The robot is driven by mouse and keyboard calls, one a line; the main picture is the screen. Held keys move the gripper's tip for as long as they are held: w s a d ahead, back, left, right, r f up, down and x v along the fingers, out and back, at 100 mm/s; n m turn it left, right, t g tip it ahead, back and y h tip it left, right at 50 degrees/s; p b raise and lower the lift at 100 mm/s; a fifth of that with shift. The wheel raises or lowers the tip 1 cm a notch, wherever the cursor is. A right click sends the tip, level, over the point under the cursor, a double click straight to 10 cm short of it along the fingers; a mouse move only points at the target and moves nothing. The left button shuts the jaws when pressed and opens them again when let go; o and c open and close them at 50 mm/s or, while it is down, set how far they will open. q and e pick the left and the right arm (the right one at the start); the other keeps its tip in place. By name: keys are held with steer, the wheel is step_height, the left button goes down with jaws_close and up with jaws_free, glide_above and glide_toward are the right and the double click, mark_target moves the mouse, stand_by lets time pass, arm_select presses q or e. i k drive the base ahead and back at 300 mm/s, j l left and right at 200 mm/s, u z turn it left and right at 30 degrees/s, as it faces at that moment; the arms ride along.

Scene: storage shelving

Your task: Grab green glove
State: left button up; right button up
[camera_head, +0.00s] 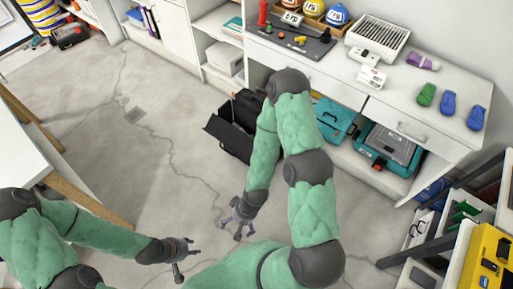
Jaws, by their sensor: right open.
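A green glove-like item (426,94) lies on the white cabinet top at the right, beside a blue one (448,103) and another blue one (476,117). My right gripper (237,233) is open and empty, low over the floor, far to the left of the green item and well apart from it. My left gripper (188,260) hangs further left, over the floor; its fingers look spread and hold nothing visible.
The white cabinet (398,90) also carries a purple item (423,62), white boxes, a wire rack (377,37) and a dark tool board. A teal case (335,118) sits below. An open black case (235,125) stands on the floor. A yellow-topped cart is at bottom right.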

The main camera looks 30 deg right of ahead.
mark_target(425, 97)
steer(key=k+j, duration=0.1)
steer(key=z, duration=2.45)
